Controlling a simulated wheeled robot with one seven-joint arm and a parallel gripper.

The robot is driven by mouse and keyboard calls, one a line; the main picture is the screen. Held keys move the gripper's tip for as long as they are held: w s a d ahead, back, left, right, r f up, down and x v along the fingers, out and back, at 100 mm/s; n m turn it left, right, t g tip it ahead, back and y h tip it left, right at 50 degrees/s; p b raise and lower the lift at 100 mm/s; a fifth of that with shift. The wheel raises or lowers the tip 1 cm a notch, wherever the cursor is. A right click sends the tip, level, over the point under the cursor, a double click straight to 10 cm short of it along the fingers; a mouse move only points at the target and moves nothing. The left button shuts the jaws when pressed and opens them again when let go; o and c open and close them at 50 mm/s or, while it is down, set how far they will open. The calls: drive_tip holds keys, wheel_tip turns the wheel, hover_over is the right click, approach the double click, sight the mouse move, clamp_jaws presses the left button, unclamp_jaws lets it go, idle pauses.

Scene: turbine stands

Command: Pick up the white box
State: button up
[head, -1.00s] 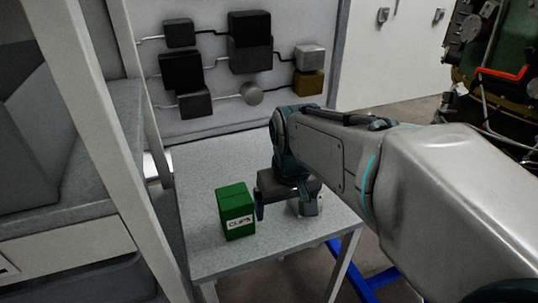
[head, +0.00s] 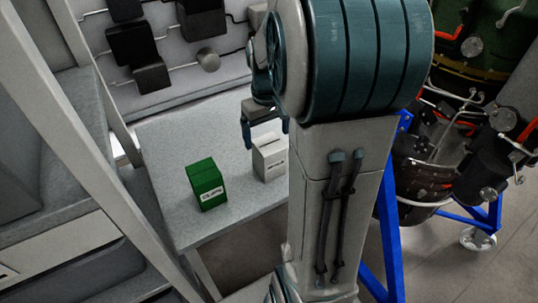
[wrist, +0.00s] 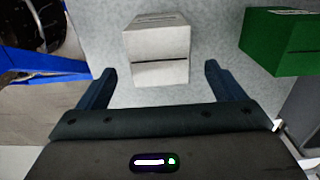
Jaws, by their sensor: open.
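The white box (head: 268,158) stands upright on the grey table, near its right edge in the head view. It also shows in the wrist view (wrist: 157,50), ahead of my gripper and centred between the fingers. My gripper (head: 264,132) is open and empty, close to the box on its far side in the head view. In the wrist view my gripper (wrist: 157,82) has its two dark fingers spread wider than the box. I cannot tell exactly how far the fingertips are from the box. My arm hides part of the table to the right of the box.
A green box (head: 206,184) stands left of the white box on the table (head: 165,145); it shows at right in the wrist view (wrist: 284,42). A panel with dark blocks is behind the table. A blue stand (head: 391,215) with machinery is at right.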

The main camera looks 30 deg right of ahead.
sight(269, 143)
drive_tip(key=shift+s+f+p, duration=0.2)
drive_tip(key=shift+f+p, duration=0.15)
drive_tip(key=shift+f, duration=1.1)
drive_tip(key=shift+s+f+p, duration=0.2)
drive_tip(key=shift+f+p, duration=0.1)
drive_tip(key=shift+f, duration=1.15)
drive_tip(key=c, duration=1.5)
drive_tip(key=shift+r, duration=0.1)
drive_tip(key=shift+r, duration=0.45)
wheel_tip(269, 143, up, 3)
drive_tip(key=shift+f+b, duration=0.2)
drive_tip(key=shift+b, duration=0.3)
drive_tip(key=s+r, duration=0.2)
drive_tip(key=s, duration=0.2)
drive_tip(key=s+r+b, duration=0.1)
drive_tip(key=s+r, duration=0.2)
drive_tip(key=s, duration=0.1)
drive_tip(key=s+r+b, duration=0.1)
drive_tip(key=s+r, duration=0.1)
drive_tip(key=s, duration=0.1)
drive_tip(key=shift+s+d+r, duration=0.1)
drive_tip(key=shift+s+r, duration=0.1)
drive_tip(key=shift+s, duration=0.2)
